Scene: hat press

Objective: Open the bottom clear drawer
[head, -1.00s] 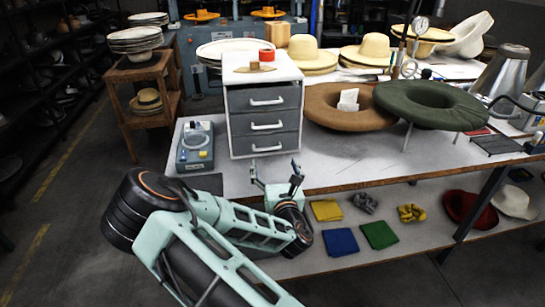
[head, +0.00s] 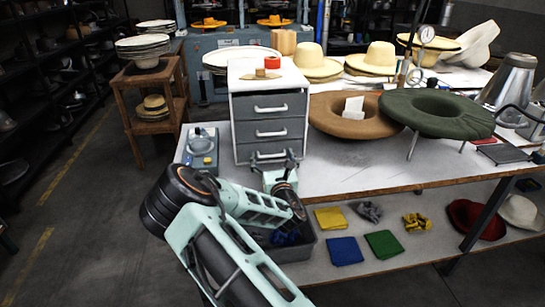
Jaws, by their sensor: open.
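A white cabinet (head: 267,86) with three stacked drawers stands on the light tabletop. The bottom drawer (head: 268,147) is closed, and its front looks dark grey with a pale handle. My gripper (head: 273,158) is open in front of the bottom drawer, its fingers overlapping the lower part of the drawer front. They partly hide the bottom handle. I cannot tell whether the fingers touch it. The middle drawer (head: 270,130) and top drawer (head: 270,106) are also closed.
A grey-blue device (head: 201,150) stands on the tabletop left of the cabinet. A brown hat form (head: 350,118) and green one (head: 436,112) stand to the right. Folded cloths and a grey bin (head: 309,243) are on the lower shelf. The tabletop right of my gripper is clear.

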